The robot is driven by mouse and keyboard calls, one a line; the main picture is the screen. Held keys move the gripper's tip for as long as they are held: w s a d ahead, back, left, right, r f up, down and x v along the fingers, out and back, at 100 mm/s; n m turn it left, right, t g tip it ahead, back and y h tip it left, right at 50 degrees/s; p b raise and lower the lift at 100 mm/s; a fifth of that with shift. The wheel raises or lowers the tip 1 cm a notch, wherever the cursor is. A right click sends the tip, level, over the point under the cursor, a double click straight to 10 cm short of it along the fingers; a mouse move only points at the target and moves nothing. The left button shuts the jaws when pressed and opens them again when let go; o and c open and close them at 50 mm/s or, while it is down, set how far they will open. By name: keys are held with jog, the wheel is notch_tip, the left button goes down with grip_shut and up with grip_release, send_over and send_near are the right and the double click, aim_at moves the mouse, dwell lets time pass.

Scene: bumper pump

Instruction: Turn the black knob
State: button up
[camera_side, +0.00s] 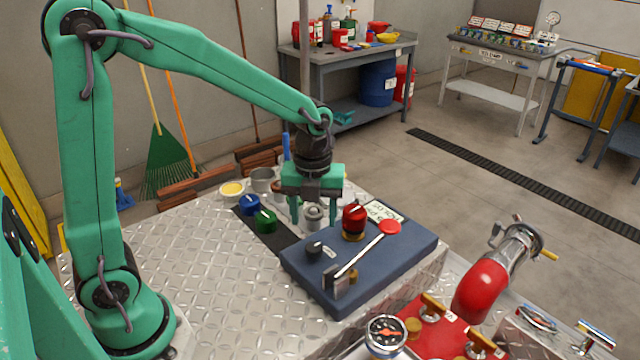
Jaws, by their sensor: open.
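The black knob (314,250) sits on the near left part of a blue-grey panel (388,265) on the metal deck. My gripper (314,218) points down with its jaws open, beyond the black knob and apart from it in the picture. A grey metal fitting (314,213) shows between or behind the fingers; I cannot tell whether they touch it. A red knob (354,219) stands on the panel, right of my gripper. A lever with a red round end (390,227) slants across the panel, right of the black knob.
A blue knob (249,205) and a green knob (265,221) sit on a dark strip (278,240) left of the panel. A red pump body (481,289) and gauge (386,335) are at the front right.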

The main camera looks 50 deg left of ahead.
aim_at(314, 246)
jog(key=shift+f, duration=3.85)
jog(key=shift+c, duration=0.4)
jog(key=c, duration=0.9)
